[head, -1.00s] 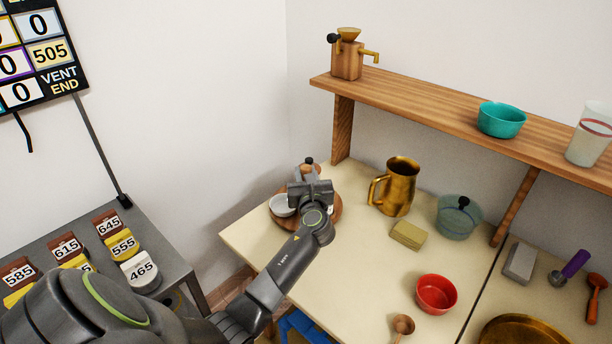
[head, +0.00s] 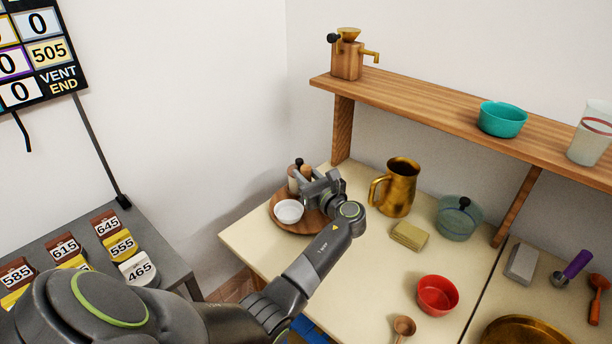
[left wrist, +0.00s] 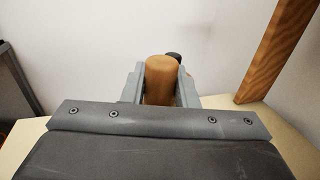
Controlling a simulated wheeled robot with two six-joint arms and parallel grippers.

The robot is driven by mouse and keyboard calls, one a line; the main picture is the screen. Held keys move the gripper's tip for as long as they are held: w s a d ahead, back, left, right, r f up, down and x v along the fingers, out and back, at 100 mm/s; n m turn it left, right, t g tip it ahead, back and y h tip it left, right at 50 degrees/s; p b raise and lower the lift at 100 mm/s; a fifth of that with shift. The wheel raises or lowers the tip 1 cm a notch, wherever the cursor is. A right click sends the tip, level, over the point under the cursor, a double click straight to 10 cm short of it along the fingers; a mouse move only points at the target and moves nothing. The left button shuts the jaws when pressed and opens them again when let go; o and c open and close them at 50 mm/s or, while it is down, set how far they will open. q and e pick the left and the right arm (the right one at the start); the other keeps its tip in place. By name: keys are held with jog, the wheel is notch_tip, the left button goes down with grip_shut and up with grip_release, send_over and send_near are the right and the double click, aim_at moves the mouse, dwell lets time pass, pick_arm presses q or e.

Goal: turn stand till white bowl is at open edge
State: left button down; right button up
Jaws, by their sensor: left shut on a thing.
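The stand (head: 283,222) is a round wooden turntable at the far left corner of the table. The white bowl (head: 289,211) sits on its near side, toward the table's left edge. My left gripper (head: 318,183) is over the right part of the stand. In the left wrist view its fingers (left wrist: 160,88) are shut on an upright brown wooden cylinder (left wrist: 160,75). A pale jar-like thing with a black knob (head: 299,163) stands behind the bowl, partly hidden by the gripper. My right gripper is not in view.
A brass pitcher (head: 397,188) stands close to the right of my left gripper. A shelf post (head: 341,130) rises behind. The front left tabletop is clear.

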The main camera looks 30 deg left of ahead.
pick_arm(q)
jog(key=shift+g, duration=0.3)
dwell(0.4)
jog(key=c, duration=1.2)
grip_release()
jog(key=shift+o, duration=0.2)
